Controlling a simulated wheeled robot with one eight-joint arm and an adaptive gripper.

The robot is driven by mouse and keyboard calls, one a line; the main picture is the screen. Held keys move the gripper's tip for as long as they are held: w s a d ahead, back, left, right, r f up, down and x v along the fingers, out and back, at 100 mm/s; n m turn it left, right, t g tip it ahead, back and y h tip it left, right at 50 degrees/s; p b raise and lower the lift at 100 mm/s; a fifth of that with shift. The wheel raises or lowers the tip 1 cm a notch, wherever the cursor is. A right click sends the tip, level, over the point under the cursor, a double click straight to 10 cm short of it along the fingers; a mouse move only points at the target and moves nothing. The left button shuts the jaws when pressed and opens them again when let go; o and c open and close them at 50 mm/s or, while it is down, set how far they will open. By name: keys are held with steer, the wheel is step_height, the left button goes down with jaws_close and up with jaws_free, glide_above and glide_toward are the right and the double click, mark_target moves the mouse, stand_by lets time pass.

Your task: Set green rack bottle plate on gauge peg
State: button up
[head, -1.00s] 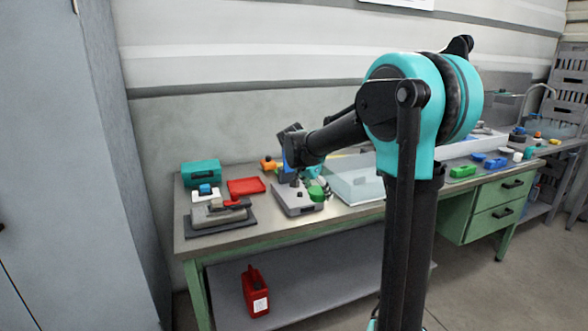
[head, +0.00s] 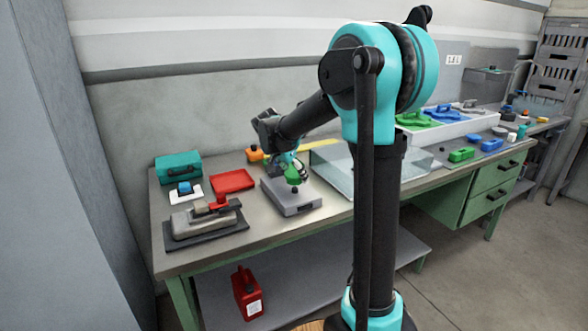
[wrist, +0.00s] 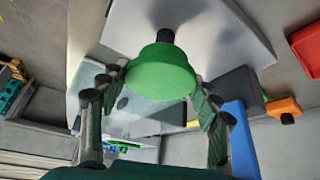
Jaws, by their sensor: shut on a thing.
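The green plate (head: 292,174) is held in my gripper (head: 287,166) above the grey gauge block (head: 292,201) on the bench. In the wrist view, the plate's rounded green end (wrist: 160,72) lies between my two fingers (wrist: 158,100), which are shut on it. The dark gauge peg (head: 295,188) shows just below the plate in the head view. It also shows just beyond the plate's edge in the wrist view (wrist: 165,35). I cannot tell whether plate and peg touch. The plate's hole is not visible.
A clear-sided bin (head: 340,172) stands right of the gauge. A red tray (head: 232,181), a teal case (head: 178,167) and a grey device on a dark mat (head: 205,219) lie left. A white rack (head: 440,131) holds green, blue and grey plates.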

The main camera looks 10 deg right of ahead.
mark_target(295, 183)
steer(key=shift+f, duration=1.5)
steer(key=shift+f, duration=0.6)
steer(key=o, duration=0.9)
steer(key=v, duration=1.1)
stand_by(0.4)
steer(key=s+d+f+n+y, duration=0.1)
steer(key=s+d+f+n, duration=0.1)
steer(key=s+f, duration=0.4)
steer(key=s+d+f+n+y, duration=0.2)
steer(key=s+f, duration=0.4)
steer(key=s, duration=0.6)
steer(key=s+d+f+n+y, duration=0.1)
steer(key=s+d+f+n, duration=0.3)
steer(key=s+f, duration=0.3)
steer(key=shift+s+d+n+y, duration=0.15)
steer(key=shift+s+n+y, duration=0.15)
steer(key=shift+s+n, duration=0.65)
